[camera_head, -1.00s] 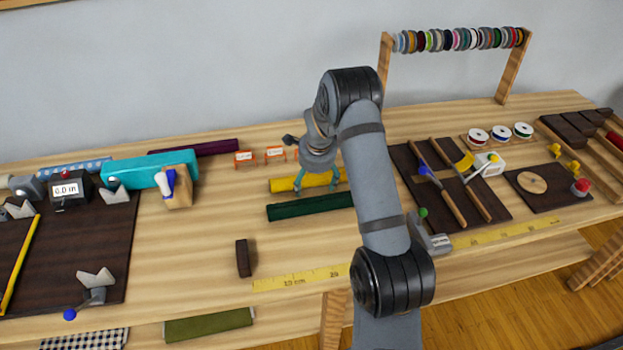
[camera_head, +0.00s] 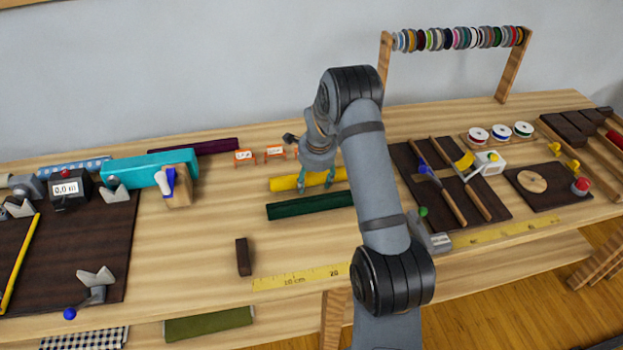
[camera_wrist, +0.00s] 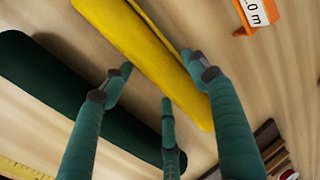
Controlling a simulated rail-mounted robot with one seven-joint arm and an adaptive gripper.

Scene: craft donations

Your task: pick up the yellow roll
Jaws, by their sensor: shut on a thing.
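The yellow roll (camera_head: 284,184) lies lengthwise near the middle of the table, just behind the dark green roll (camera_head: 300,207). My gripper (camera_head: 315,182) is over it, with its teal fingers shut on the yellow roll. In the wrist view the yellow roll (camera_wrist: 150,45) runs diagonally between the fingertips, which sit on both its sides. The dark green roll (camera_wrist: 50,90) lies to its left there, apart from it. I cannot tell whether the yellow roll is clear of the table.
Orange-framed price signs (camera_head: 244,157) stand behind the roll to the left. A dark board with wooden bars (camera_head: 440,180) is close on the right. A dark block (camera_head: 243,257) stands nearer the front.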

